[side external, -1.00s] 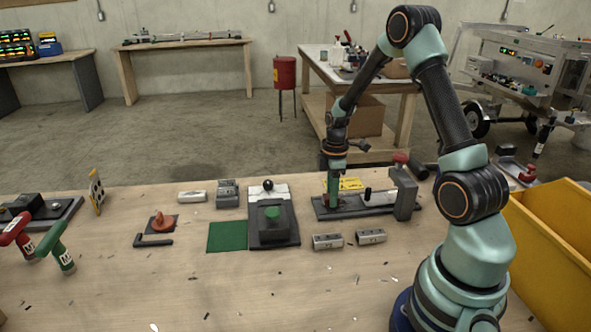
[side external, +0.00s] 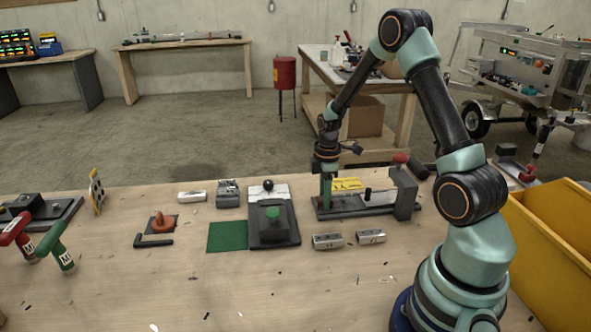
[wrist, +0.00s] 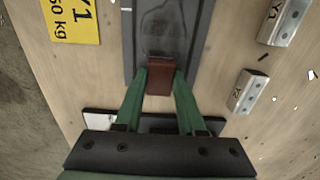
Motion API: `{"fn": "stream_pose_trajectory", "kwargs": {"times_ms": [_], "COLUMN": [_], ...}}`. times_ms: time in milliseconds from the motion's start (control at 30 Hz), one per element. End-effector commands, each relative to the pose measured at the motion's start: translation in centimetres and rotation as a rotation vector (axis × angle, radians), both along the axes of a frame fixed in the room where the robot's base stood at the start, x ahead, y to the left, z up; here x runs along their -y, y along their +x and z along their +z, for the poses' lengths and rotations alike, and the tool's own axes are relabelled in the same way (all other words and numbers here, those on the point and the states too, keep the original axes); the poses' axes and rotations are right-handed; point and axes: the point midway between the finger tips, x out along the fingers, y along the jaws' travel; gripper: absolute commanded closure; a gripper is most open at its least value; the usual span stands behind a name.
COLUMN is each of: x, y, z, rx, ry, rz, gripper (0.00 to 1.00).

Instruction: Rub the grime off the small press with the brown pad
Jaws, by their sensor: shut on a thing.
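The small press, as I take it, is a long dark grey base (side external: 345,210) with an upright grey block and a red knob (side external: 401,158) at its right end. Its base also shows in the wrist view (wrist: 187,14). A dark smudge of grime (wrist: 160,43) lies on the base there, just ahead of the pad. My gripper (side external: 326,203) is at the left end of the base, pointing down. Its green fingers are shut on the brown pad (wrist: 159,82), which is over or on the base; contact is unclear. The pad is too small to make out in the side view.
A yellow label (side external: 348,184) lies behind the base; two metal blocks (side external: 327,241) (side external: 371,236) lie in front. A yellow bin (side external: 550,255) is at right. The front table is mostly clear.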

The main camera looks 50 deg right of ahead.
Motion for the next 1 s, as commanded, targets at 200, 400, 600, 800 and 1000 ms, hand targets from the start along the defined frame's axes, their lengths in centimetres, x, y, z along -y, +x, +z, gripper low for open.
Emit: {"fn": "stream_pose_trajectory", "kwargs": {"times_ms": [200, 400, 600, 800, 1000], "x": [1.2, 1.6, 2.5, 3.6, 4.0], "y": [-1.3, -1.8, -2.9, -4.0, -4.4], "z": [-0.2, -0.3, -0.3, -0.2, -0.1], "rx": [-0.003, -0.006, -0.008, -0.008, -0.007], "ry": [0.001, 0.003, 0.006, 0.005, 0.004], "rz": [-0.002, -0.001, -0.004, -0.003, -0.002], "gripper": [1.00, 1.00, 1.00, 1.00, 1.00]}}
